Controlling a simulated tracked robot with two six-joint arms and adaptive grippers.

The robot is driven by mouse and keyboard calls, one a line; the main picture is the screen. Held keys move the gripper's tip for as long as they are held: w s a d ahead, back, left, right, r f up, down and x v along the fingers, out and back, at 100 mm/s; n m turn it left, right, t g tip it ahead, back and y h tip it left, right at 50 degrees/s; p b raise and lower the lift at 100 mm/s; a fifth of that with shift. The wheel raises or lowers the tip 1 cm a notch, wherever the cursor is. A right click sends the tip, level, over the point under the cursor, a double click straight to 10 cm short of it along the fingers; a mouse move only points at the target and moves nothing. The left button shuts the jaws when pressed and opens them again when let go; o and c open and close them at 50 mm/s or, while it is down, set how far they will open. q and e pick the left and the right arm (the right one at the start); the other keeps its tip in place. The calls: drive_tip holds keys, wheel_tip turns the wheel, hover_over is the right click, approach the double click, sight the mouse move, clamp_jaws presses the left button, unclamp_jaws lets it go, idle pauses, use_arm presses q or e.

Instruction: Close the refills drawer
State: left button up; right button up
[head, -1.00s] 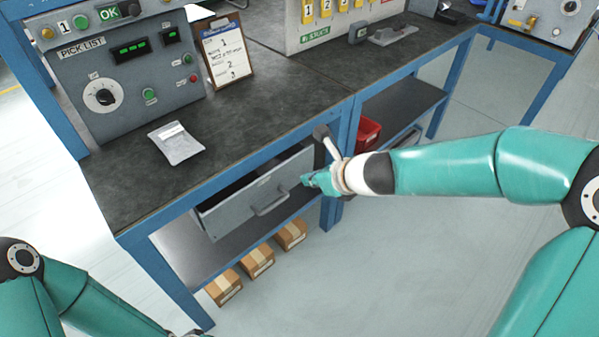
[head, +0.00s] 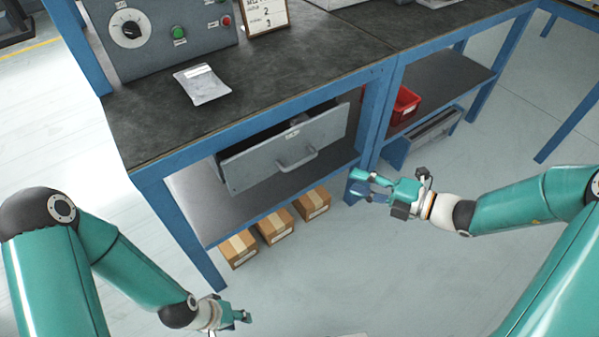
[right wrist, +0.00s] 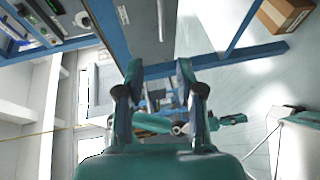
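A grey drawer (head: 255,162) with a bar handle and a small label stands pulled out under the bench top in the head view. The label is too small to read. The drawer front with its handle also appears at the top of the right wrist view (right wrist: 143,32). My right gripper (head: 358,186) is right of the drawer, apart from it, near the blue bench leg. In the right wrist view its two fingers (right wrist: 158,78) are spread with nothing between them. My left gripper (head: 246,317) is low in front of the bench, away from the drawer; its finger opening is unclear.
Several cardboard boxes (head: 274,226) sit beneath the drawer. A red bin (head: 405,104) stands on the shelf to the right, above another grey drawer-like unit (head: 425,137). A packet (head: 202,85) lies on the bench top (head: 270,75). The floor in front is clear.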

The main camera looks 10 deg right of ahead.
sight(300, 164)
drive_tip(key=b+x, duration=0.2)
drive_tip(key=x, duration=0.6)
drive_tip(key=b+x, duration=0.2)
drive_tip(key=x, duration=0.6)
drive_tip(key=shift+w+f, duration=0.2)
drive_tip(key=shift+w, duration=0.15)
clamp_jaws()
drive_tip(key=shift+d, duration=0.1)
